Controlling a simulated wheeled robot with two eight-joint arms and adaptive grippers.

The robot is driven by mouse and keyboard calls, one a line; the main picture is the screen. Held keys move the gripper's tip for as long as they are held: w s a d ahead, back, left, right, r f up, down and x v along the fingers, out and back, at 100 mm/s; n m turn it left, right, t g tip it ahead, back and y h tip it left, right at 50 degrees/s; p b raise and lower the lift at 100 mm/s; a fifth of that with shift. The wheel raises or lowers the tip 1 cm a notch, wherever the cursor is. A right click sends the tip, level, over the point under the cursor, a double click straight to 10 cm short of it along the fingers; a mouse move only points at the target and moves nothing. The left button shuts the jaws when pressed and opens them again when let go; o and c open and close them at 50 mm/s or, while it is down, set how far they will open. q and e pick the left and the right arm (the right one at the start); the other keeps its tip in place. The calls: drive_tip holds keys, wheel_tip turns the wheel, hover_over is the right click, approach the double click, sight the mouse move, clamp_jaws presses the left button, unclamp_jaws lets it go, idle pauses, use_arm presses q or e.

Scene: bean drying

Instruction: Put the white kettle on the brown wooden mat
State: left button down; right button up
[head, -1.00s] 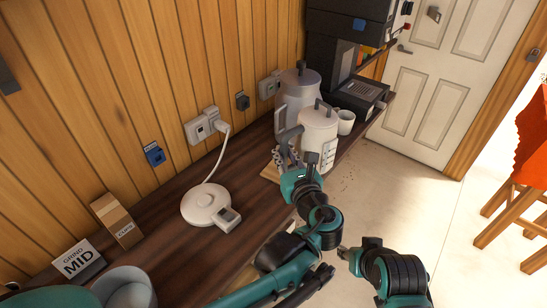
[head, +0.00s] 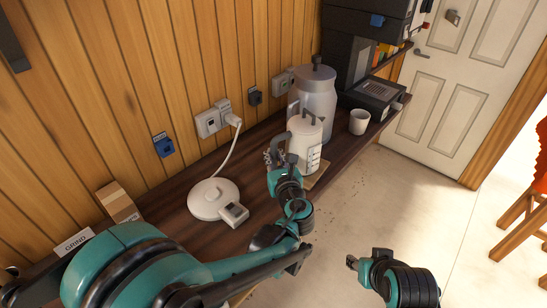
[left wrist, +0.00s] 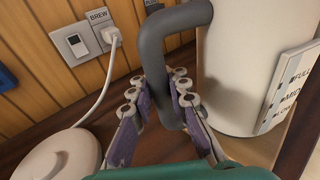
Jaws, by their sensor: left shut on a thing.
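The white kettle (head: 304,146) stands upright over the brown wooden mat (head: 319,177), whose light wood shows at its right side. Whether its bottom touches the mat is hidden. My left gripper (head: 275,158) is shut on the kettle's grey handle. In the left wrist view, the finger pads lie on both sides of the handle (left wrist: 168,70), with the white body (left wrist: 228,80) to the right. My right gripper (head: 352,262) is low in the head view, away from the counter; its fingers are too small to read.
A tall grey canister (head: 315,92) stands close behind the kettle. A white mug (head: 359,121) and a dark machine (head: 376,97) are to the right. A round white base (head: 212,199) with a cord lies left on the dark counter (head: 252,150).

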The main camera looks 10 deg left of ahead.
use_arm(q)
drive_tip(key=c, duration=1.5)
unclamp_jaws()
drive_tip(key=shift+o, duration=0.2)
drive_tip(key=p+v, duration=0.1)
drive_tip(key=v, duration=1.1)
drive_tip(key=shift+p, duration=0.4)
drive_tip(key=shift+s+f, duration=0.1)
drive_tip(key=shift+s, duration=0.05)
